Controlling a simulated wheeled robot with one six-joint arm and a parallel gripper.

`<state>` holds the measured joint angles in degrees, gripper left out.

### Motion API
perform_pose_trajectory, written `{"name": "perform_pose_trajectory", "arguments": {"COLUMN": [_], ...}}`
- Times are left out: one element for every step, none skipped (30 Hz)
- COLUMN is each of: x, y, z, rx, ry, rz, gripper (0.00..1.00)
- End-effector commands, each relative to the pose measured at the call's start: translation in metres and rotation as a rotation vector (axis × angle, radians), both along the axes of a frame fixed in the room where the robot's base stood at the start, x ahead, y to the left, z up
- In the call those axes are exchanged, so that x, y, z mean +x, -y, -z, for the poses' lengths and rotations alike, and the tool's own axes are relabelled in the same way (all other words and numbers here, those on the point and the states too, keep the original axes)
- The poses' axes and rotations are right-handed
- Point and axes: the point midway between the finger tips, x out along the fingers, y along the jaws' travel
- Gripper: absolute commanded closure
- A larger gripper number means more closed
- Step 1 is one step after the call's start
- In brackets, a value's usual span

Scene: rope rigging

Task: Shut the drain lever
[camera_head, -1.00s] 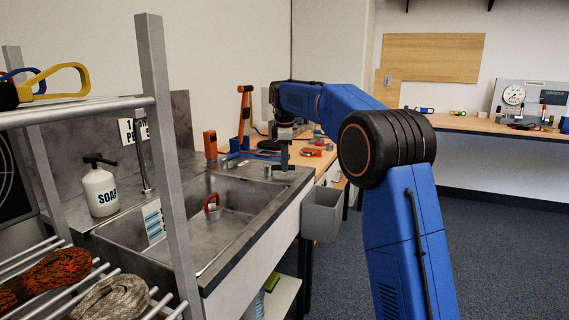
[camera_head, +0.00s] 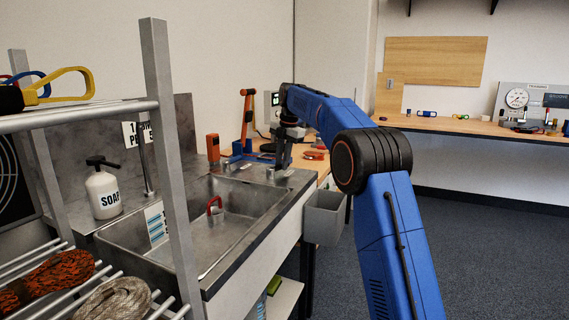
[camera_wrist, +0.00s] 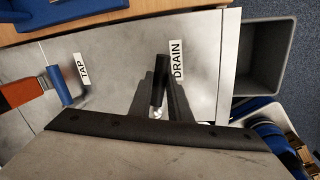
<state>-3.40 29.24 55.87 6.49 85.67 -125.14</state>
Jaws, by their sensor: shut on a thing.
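The drain lever (camera_wrist: 158,82) shows in the wrist view as a short dark handle beside the white DRAIN label (camera_wrist: 177,58) on the grey sink counter. My gripper (camera_wrist: 160,98) is shut on it, its dark fingers partly hiding the handle. In the head view my gripper (camera_head: 282,162) points down at the far right corner of the sink counter, where the lever is too small and covered to make out. The blue tap lever (camera_wrist: 60,86) stands apart by its TAP label in the wrist view.
The steel sink (camera_head: 215,222) holds a red-handled item (camera_head: 214,204). A soap bottle (camera_head: 103,190) stands left of it. A grey bin (camera_head: 323,217) hangs at the counter's right edge. A metal rack (camera_head: 168,150) with rope coils fills the near left. Floor at right is clear.

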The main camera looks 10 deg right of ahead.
Motion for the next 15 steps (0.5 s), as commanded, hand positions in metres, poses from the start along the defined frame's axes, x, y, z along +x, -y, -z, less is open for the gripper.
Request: {"name": "perform_pose_trajectory", "arguments": {"x": [0.0027, 0.0037, 0.005, 0.0059, 0.0069, 0.0079, 0.0086, 0.0092, 0.0098, 0.0102, 0.0106, 0.0113, 0.0117, 0.0121, 0.0126], "y": [-0.0011, -0.0018, -0.0029, -0.0036, -0.0045, -0.0054, -0.0062, -0.0069, -0.0077, -0.0083, -0.0087, -0.0093, -0.0097, -0.01, -0.0104], "z": [-0.0003, -0.0004, -0.0004, -0.0002, 0.0, 0.0, -0.0004, -0.0007, -0.0007, -0.0007, -0.0005, -0.0005, -0.0004, -0.0005, -0.0005], "rx": [0.001, 0.0, 0.0, 0.0, 0.0, 0.0, 0.0, 0.0, 0.0, 0.0, 0.0, 0.0, 0.0, 0.0, -0.001], "ry": [0.002, 0.001, 0.002, 0.002, 0.001, 0.001, 0.003, 0.002, 0.002, 0.001, 0.001, 0.001, 0.002, 0.001, 0.002], "rz": [-0.034, -0.055, -0.083, -0.104, -0.122, -0.146, -0.162, -0.176, -0.197, -0.208, -0.22, -0.233, -0.241, -0.251, -0.26], "gripper": [1.0, 1.0, 1.0, 1.0, 1.0, 1.0, 1.0, 1.0, 1.0, 1.0, 1.0, 1.0, 1.0, 1.0, 1.0]}}
